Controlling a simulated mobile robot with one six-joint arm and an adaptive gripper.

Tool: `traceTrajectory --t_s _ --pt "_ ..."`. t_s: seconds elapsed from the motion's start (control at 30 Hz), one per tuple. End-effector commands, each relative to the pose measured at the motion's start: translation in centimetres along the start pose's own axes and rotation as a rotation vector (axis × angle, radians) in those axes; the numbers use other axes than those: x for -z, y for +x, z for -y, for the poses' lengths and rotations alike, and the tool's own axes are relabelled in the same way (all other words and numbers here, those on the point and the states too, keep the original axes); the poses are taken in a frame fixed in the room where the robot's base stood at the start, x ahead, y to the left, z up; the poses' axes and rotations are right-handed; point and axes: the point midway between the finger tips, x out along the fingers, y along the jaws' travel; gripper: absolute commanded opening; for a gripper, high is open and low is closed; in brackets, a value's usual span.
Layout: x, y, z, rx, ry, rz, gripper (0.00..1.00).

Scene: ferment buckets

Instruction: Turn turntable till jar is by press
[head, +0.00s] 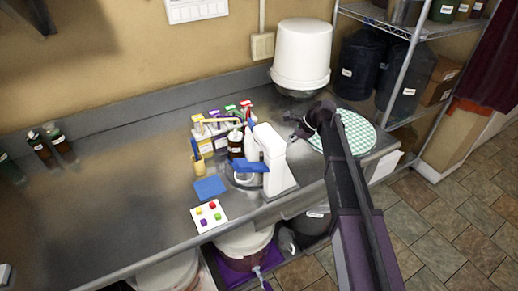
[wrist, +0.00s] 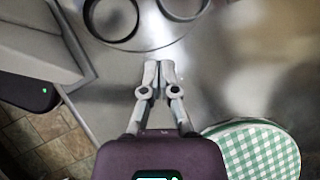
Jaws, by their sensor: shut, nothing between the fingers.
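The turntable (head: 232,183) is a grey metal disc on the counter, partly hidden behind the white press (head: 270,158) with its blue lever (head: 247,165). A brown labelled bottle or jar (head: 235,143) stands behind it; I cannot tell for sure which item is the jar. In the wrist view, a round metal disc edge (wrist: 160,44) shows at the top with dark ring-shaped items (wrist: 111,38) on it. My gripper (wrist: 158,66) is shut and empty over the bare counter, apart from the disc. In the head view my gripper (head: 294,135) is right of the press, its fingertips small.
A white bucket (head: 301,52) stands at the back right. A yellow cup (head: 199,164), a blue cloth (head: 210,187) and a card with coloured dots (head: 208,216) are left of the press. The counter's left is largely clear.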

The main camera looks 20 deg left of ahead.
Motion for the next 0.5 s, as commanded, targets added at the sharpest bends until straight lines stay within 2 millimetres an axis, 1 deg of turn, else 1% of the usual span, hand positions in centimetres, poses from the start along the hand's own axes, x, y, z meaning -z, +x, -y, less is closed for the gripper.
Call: traceTrajectory --t_s 0.03,0.1,0.2,0.33,0.5 --pt "-1.0 0.7 1.6 -0.004 0.038 0.024 0.0" --pt "-2.2 1.3 2.7 -0.008 0.09 0.053 0.0" --pt "-3.4 1.9 3.7 -0.015 0.142 0.081 0.0" --pt "-4.1 2.2 4.1 -0.019 0.173 0.096 0.0" --pt "-4.2 2.3 4.1 -0.02 0.178 0.098 0.0"
